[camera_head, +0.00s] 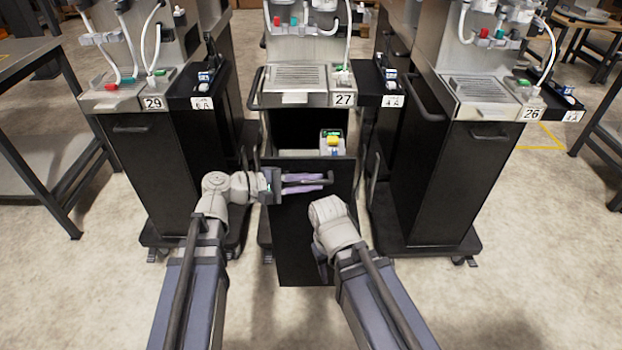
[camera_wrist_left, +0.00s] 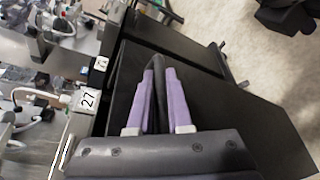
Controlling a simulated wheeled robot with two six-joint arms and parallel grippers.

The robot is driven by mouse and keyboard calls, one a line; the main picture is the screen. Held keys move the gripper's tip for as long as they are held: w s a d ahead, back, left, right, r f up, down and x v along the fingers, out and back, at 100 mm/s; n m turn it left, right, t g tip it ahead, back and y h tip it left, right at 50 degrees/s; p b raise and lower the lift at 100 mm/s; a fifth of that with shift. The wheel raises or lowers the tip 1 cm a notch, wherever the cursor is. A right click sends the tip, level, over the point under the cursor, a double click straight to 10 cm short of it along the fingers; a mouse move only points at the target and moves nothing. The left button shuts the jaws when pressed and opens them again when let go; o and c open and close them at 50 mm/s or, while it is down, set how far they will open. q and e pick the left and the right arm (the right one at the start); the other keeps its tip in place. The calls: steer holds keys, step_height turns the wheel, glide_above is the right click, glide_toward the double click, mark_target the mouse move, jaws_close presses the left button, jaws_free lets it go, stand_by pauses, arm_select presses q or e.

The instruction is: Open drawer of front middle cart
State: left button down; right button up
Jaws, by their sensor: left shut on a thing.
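The front middle cart, labelled 27 (camera_head: 343,99), stands in the centre of the head view. Its tall black drawer (camera_head: 300,235) is pulled out toward me, with its open top showing behind the front panel. My left gripper (camera_head: 326,182) reaches across the front panel from the left. In the left wrist view its purple fingers (camera_wrist_left: 159,88) are shut on the black drawer handle (camera_wrist_left: 157,62), which passes between them. My right arm ends in front of the panel's lower right, and its gripper fingers do not show.
A small container with a yellow and green top (camera_head: 333,142) is inside the open drawer. Cart 29 (camera_head: 150,150) stands to the left and cart 26 (camera_head: 462,165) to the right, both close by. Grey tables (camera_head: 60,150) flank them. The floor (camera_head: 500,300) at the lower right is clear.

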arm_select(q)
steer(key=shift+s, duration=0.15)
steer(key=c, duration=0.8)
jaws_free()
steer(key=shift+c, duration=0.2)
steer(key=p+v, duration=0.1)
steer(key=v, duration=0.7)
steer(key=shift+p, duration=0.35)
steer(key=shift+d, duration=0.1)
